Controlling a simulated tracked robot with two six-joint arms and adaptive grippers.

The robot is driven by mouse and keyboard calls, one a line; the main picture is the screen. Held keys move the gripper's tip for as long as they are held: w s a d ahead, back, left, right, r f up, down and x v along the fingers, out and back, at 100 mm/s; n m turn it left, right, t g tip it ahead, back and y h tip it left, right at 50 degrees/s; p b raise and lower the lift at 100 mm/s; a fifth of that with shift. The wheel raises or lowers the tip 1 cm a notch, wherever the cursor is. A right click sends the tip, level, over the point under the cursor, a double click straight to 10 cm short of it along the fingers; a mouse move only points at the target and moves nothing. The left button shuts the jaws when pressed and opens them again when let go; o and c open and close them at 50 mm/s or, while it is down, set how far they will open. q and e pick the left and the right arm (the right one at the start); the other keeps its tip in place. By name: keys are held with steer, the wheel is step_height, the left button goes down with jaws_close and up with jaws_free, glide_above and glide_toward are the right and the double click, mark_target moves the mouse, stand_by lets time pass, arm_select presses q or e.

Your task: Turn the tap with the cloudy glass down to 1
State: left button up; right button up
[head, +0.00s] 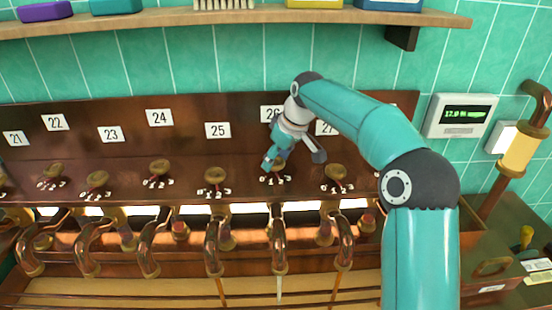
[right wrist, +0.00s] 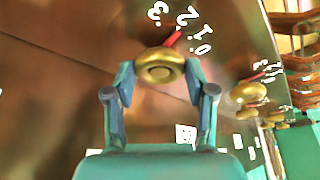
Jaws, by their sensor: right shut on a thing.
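My right gripper (head: 290,162) is at the brass tap knob (head: 279,169) under label 26. In the right wrist view its two fingers are shut on the sides of that knob (right wrist: 160,73). The knob's red pointer (right wrist: 173,39) points close to the 2 on the dial, slightly toward the 1. Below this tap, a copper spout (head: 279,250) lets down a pale, whitish stream (head: 280,288). The streams at the spouts on either side (head: 221,292) (head: 334,287) look amber. No separate cloudy glass can be made out. My left gripper is not in view.
Other brass knobs with red pointers stand close by, under labels 25 (head: 215,177) and 27 (head: 337,173). A wooden shelf (head: 150,17) runs above the panel. A wall display (head: 461,115) and a copper pipe (head: 497,188) are at the right.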

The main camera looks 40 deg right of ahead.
steer(key=shift+a+m+h, duration=0.1)
steer(key=shift+m+h, duration=0.4)
steer(key=shift+m, duration=0.8)
steer(key=shift+a+m+h, duration=0.1)
steer(key=shift+m+h, duration=0.4)
steer(key=shift+m, duration=0.8)
steer(key=o, duration=1.2)
steer(key=shift+c, duration=0.2)
steer(key=d+v, duration=0.1)
steer(key=v, duration=1)
steer(key=shift+s+a+r, duration=0.25)
steer(key=shift+a+r, duration=0.15)
steer(key=shift+a, duration=0.1)
